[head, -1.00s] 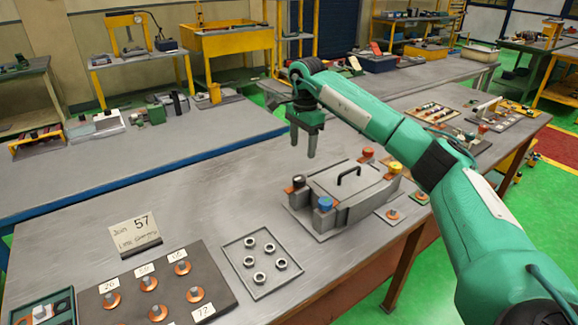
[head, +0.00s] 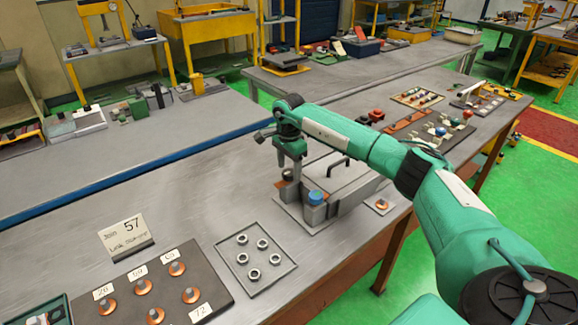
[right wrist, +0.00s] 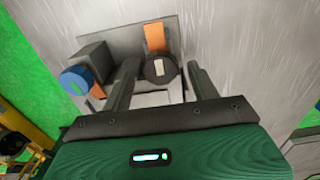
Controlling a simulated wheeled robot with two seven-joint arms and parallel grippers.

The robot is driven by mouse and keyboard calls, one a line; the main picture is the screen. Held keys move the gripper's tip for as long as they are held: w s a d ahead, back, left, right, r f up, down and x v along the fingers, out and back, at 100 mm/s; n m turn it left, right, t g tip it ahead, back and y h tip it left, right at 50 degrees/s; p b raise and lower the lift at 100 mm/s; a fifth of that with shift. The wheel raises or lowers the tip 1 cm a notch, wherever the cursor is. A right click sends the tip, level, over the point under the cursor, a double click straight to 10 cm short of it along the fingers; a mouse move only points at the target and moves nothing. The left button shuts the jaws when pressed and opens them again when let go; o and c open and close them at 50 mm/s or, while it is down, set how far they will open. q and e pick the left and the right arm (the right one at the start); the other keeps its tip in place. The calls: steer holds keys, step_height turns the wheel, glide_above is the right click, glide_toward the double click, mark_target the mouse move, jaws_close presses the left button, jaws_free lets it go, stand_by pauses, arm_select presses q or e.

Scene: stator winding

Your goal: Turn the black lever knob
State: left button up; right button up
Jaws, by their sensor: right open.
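The black lever knob (right wrist: 160,71) is a round dark cap with a pale rectangular mark, beside an orange plate in the right wrist view. My right gripper (head: 289,174) points down over that corner in the head view and hides much of the knob. In the right wrist view its open fingers (right wrist: 160,68) stand on either side of the knob. I cannot tell whether they touch it. My left gripper is not in view.
A blue knob (head: 315,197) stands close beside the gripper on the same fixture; it also shows in the right wrist view (right wrist: 76,80). A tray of nuts (head: 284,277) and a dark board with copper discs (head: 171,313) lie to the left. Bare tabletop lies left of the fixture.

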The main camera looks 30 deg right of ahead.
steer(key=shift+f, duration=0.6)
steer(key=c, duration=1)
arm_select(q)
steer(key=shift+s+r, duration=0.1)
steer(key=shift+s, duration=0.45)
arm_select(e)
steer(key=shift+o, duration=0.2)
